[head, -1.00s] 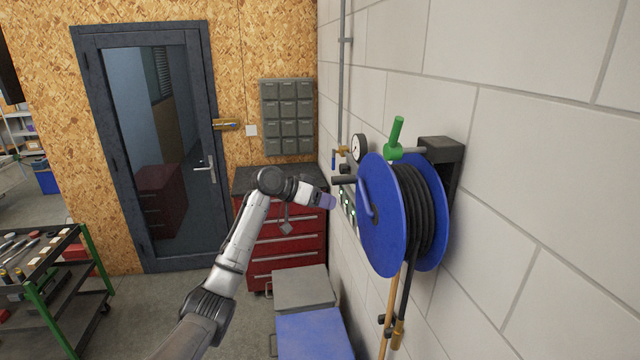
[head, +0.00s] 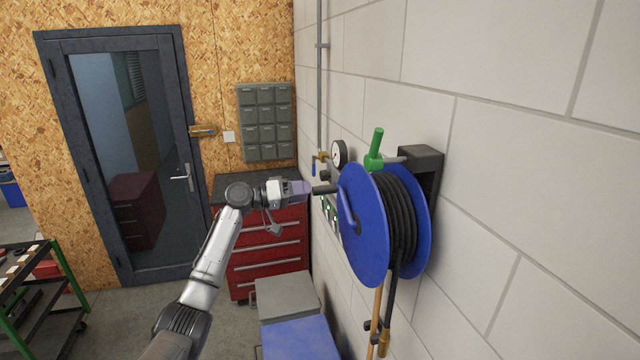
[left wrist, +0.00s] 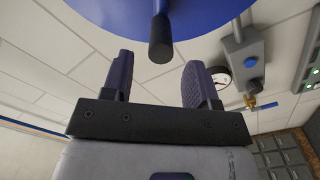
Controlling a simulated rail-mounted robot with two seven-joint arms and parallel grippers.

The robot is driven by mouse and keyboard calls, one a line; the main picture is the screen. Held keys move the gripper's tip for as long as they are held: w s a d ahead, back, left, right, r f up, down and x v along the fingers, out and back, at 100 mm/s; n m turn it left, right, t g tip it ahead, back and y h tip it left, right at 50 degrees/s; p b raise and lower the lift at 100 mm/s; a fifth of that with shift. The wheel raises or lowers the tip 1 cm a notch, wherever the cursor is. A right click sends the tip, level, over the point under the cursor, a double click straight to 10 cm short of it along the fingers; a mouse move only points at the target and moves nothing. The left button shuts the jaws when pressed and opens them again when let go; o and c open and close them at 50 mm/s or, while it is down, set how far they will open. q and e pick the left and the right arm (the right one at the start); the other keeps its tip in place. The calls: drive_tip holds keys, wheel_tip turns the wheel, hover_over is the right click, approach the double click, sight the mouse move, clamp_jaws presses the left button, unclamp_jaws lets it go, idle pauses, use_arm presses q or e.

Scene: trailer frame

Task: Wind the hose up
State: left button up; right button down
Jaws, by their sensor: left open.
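The blue hose reel (head: 362,240) hangs on the wall, with several turns of black hose (head: 402,215) on it. A length of hose hangs below, beside a brass end piece (head: 384,343). The reel's black crank grip (head: 325,189) sticks out toward the left. My left gripper (head: 306,188) is just left of that grip. In the left wrist view, my left gripper's fingers (left wrist: 157,75) are open and apart, with the crank grip (left wrist: 161,42) ahead, roughly in line with the gap. Nothing shows between the fingers. My right gripper is not in view.
A pressure gauge (head: 339,152) and valve are on the wall behind. A red drawer cabinet (head: 268,250) and a blue-topped box (head: 300,339) stand below.

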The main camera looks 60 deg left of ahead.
sight(331, 189)
use_arm(q)
drive_tip(key=p+x, duration=0.1)
drive_tip(key=x, duration=0.3)
drive_tip(key=shift+r, duration=0.1)
drive_tip(key=shift+p+x, duration=0.5)
drive_tip(key=shift+x, duration=0.25)
clamp_jaws()
